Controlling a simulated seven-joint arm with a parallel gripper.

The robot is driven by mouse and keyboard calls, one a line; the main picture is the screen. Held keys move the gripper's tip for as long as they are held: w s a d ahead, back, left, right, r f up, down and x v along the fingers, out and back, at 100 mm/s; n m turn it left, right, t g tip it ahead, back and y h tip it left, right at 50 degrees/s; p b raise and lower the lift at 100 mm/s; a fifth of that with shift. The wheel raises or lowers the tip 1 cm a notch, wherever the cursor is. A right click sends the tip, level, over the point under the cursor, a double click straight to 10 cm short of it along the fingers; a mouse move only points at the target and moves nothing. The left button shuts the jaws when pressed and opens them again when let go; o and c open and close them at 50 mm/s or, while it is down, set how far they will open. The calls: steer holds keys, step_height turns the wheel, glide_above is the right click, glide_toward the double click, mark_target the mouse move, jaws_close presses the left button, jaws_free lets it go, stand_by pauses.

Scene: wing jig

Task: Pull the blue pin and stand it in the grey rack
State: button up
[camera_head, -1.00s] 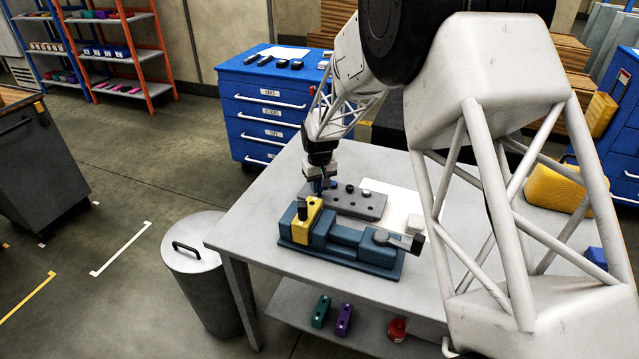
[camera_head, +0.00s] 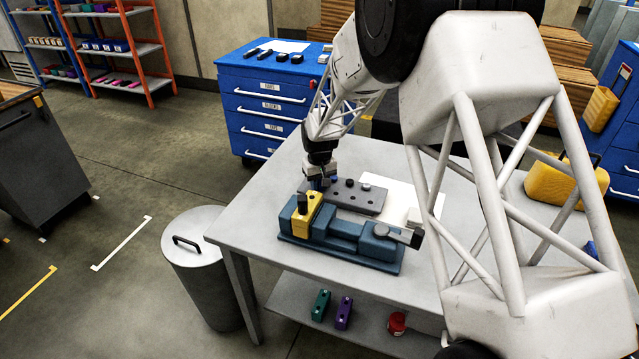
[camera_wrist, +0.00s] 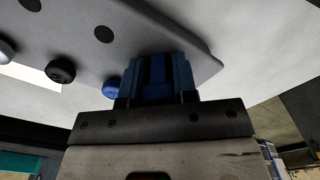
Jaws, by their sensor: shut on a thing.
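My gripper (camera_head: 319,185) is shut, pointing down over the left end of the grey rack (camera_head: 370,204), behind the yellow block. In the wrist view my gripper (camera_wrist: 157,75) has a strip of brighter blue between its blue-grey fingers, the blue pin (camera_wrist: 157,72). The fingers hide most of the pin, and I cannot tell whether its lower end is in a hole. The rack (camera_wrist: 150,35) has open dark holes. A separate blue round head (camera_wrist: 112,88) and a black knob (camera_wrist: 61,69) stand on it, beside my fingers.
A blue-teal jig (camera_head: 345,248) with a yellow block (camera_head: 302,225) and a dark upright pin (camera_head: 302,203) stands just in front of the rack. A white sheet (camera_head: 402,200) lies to the right. The table's left part (camera_head: 250,225) is clear.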

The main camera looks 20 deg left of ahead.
steer(key=o, duration=1)
steer(key=shift+r, duration=0.1)
steer(key=shift+r, duration=3.8)
steer(key=shift+r, duration=0.15)
steer(key=shift+r, duration=3.4)
